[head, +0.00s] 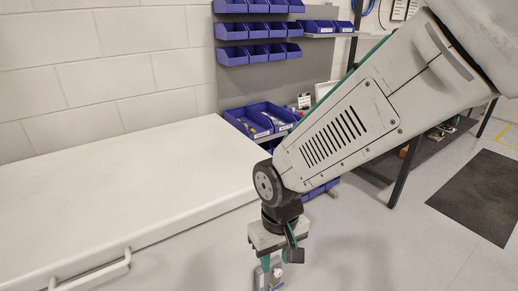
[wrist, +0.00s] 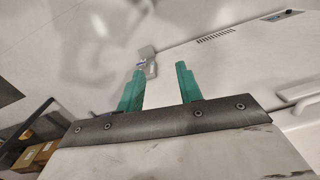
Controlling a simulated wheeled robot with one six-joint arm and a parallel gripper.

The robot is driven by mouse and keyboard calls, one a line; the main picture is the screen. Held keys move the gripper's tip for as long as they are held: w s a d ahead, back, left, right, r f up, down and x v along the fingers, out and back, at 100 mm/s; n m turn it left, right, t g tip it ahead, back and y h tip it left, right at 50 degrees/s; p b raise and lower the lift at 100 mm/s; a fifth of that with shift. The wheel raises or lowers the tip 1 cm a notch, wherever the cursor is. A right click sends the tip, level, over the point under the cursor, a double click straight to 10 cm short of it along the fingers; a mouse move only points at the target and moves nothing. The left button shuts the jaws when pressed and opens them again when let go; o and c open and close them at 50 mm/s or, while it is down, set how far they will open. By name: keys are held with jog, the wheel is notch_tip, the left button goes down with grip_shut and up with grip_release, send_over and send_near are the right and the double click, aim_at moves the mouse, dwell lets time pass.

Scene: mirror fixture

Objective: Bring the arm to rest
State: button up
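My arm (head: 340,125) reaches down from the upper right in the head view. My gripper (head: 270,266) hangs at its end, pointing down over the floor, just right of the white cabinet's front edge. In the wrist view, the two green fingers of my gripper (wrist: 160,82) stand apart with a clear gap between them, and I see nothing clamped there. A small grey piece with a blue mark (head: 268,280) shows at the fingers in the head view. A grey piece (wrist: 148,52) also shows beyond the left fingertip in the wrist view; I cannot tell whether anything touches it.
A white cabinet (head: 120,185) with a front handle (head: 92,275) fills the left. A rack of blue bins (head: 262,118) stands behind. A dark-legged bench (head: 402,160) is at the right, with a dark mat (head: 478,195) on the floor. Open floor lies between gripper and mat.

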jog(key=s+d+r+m, duration=0.1)
jog(key=s+d+r, duration=0.2)
jog(key=d+r, duration=0.2)
jog(key=s+d+r+m+t, duration=0.1)
jog(key=s+d+r, duration=0.3)
jog(key=d, duration=0.6)
jog(key=s+d+r+m, duration=0.3)
jog(key=d+r, duration=0.4)
jog(key=d, duration=0.1)
jog(key=shift+s+r+t, duration=0.4)
